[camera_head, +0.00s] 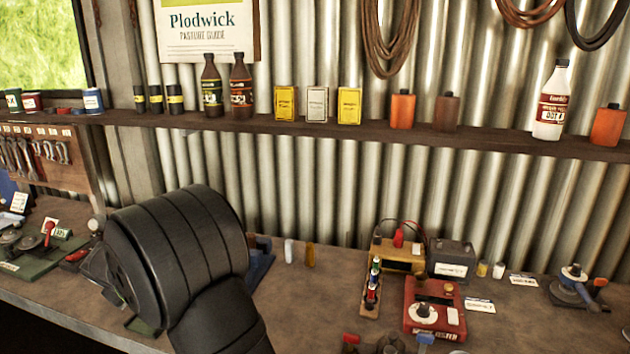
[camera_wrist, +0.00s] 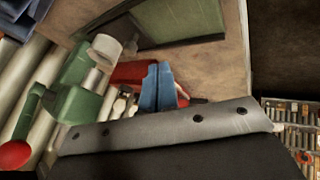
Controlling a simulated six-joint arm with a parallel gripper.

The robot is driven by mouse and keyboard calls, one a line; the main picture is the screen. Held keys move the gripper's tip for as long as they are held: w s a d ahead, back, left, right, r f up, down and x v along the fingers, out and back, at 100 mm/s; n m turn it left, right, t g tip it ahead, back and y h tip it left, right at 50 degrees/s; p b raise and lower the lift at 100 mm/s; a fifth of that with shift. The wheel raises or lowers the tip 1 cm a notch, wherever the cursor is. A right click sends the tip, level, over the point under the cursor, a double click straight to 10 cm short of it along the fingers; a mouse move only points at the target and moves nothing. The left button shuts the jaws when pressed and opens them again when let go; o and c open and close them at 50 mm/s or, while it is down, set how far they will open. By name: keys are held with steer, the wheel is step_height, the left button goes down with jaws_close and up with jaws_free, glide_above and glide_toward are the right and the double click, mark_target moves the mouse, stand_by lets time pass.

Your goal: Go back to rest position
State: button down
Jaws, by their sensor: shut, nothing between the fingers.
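My gripper (camera_wrist: 158,88) shows in the wrist view as two blue fingertips side by side, shut with nothing between them. A red object (camera_wrist: 128,73) lies just beyond the fingertips; whether they touch it I cannot tell. In the head view my black arm covers the left middle of the bench, and the fingertips are hidden behind it.
The bench (camera_head: 310,310) holds a green fixture (camera_head: 45,250) at left. A red tester box (camera_head: 434,308), dark battery (camera_head: 450,260) and blue-grey tool (camera_head: 575,287) stand at right. A shelf (camera_head: 340,131) of bottles and boxes runs above. Bare bench lies right of my arm.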

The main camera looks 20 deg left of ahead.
steer(key=x, duration=0.5)
steer(key=w, duration=0.3)
steer(key=shift+w+d+f, duration=0.1)
steer(key=shift+d+f, duration=0.1)
steer(key=shift+w, duration=0.5)
steer(key=shift+s, duration=0.1)
